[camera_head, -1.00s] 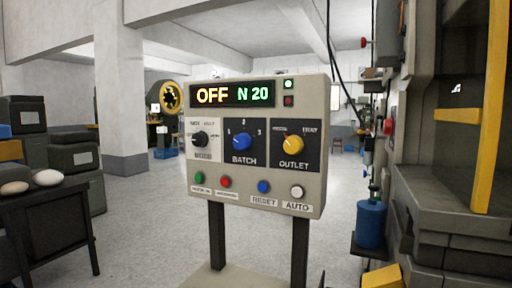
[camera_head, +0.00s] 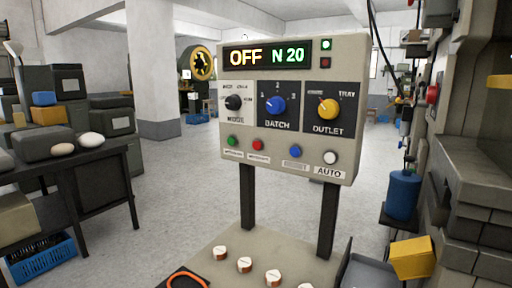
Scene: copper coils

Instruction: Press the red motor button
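The control panel (camera_head: 288,174) stands upright on two dark posts in the middle of the head view. Its display (camera_head: 279,56) reads OFF and N 20. The red button (camera_head: 258,145) is in the bottom row, between the green button (camera_head: 233,141) and the blue button (camera_head: 295,152). A white button (camera_head: 330,158) is at the row's right end. Above the buttons are the black mode knob (camera_head: 234,102), the blue batch knob (camera_head: 276,105) and the yellow outlet knob (camera_head: 328,108). My gripper is not in view.
Several small copper-and-white coils (camera_head: 244,265) stand on the platform (camera_head: 222,232) below the panel. A dark table (camera_head: 108,162) is at left, with a blue crate (camera_head: 60,250) under it. A blue cylinder (camera_head: 403,194) and yellow box (camera_head: 412,257) are at right. Floor at left centre is clear.

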